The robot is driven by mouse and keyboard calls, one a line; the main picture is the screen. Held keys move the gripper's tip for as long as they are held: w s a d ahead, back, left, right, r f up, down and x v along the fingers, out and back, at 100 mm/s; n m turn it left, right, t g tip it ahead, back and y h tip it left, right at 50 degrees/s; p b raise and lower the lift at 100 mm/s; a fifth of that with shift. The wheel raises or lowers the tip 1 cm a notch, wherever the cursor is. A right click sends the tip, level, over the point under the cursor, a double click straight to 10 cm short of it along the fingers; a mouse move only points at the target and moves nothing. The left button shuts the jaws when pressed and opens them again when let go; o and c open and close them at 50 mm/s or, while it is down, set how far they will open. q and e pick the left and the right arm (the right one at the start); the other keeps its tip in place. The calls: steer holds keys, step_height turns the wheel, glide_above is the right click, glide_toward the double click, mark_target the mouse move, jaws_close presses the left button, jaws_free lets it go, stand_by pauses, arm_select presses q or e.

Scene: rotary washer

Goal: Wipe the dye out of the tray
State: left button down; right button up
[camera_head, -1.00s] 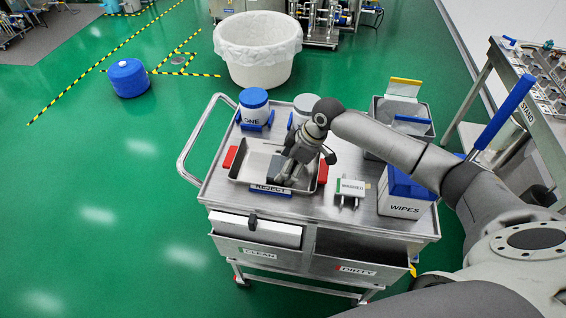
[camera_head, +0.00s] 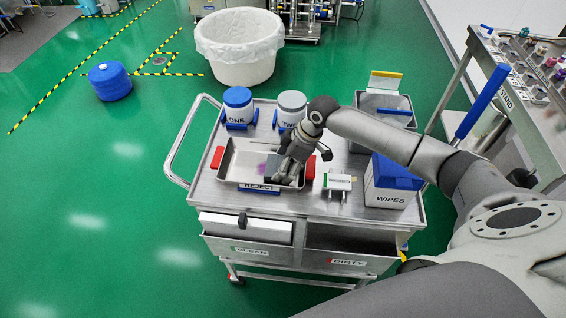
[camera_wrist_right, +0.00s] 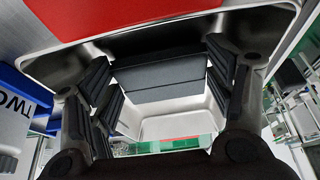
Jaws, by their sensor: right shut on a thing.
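The shallow metal tray (camera_head: 233,178) with red end handles lies on the cart top, behind the REJECT label (camera_head: 259,188). A faint purple dye patch (camera_head: 262,168) shows on its floor, just left of my gripper. My right gripper (camera_head: 279,172) reaches down into the right half of the tray. It is shut on a dark grey block (camera_wrist_right: 165,76), which the right wrist view shows between the fingers. Whether the block touches the tray floor I cannot tell. The gripper hides part of the tray's right side. My left gripper is not in view.
Jars ONE (camera_head: 237,106) and TWO (camera_head: 291,107) stand behind the tray. A small white-and-green device (camera_head: 339,182) and the blue-lidded WIPES box (camera_head: 392,184) stand to its right. CLEAN (camera_head: 246,232) and DIRTY (camera_head: 350,240) bins hang at the cart's front.

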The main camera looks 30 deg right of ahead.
mark_target(254, 169)
steer(key=shift+a, duration=0.1)
steer(key=shift+w+a+f, duration=0.1)
steer(key=shift+w+a, duration=0.65)
steer(key=shift+a, duration=0.3)
steer(key=shift+a, duration=0.1)
steer(key=shift+w+a, duration=0.75)
steer(key=shift+a, duration=0.25)
steer(key=shift+w+a, duration=0.3)
steer(key=shift+a, duration=0.2)
steer(key=shift+w+a, duration=0.3)
steer(key=shift+a, duration=0.2)
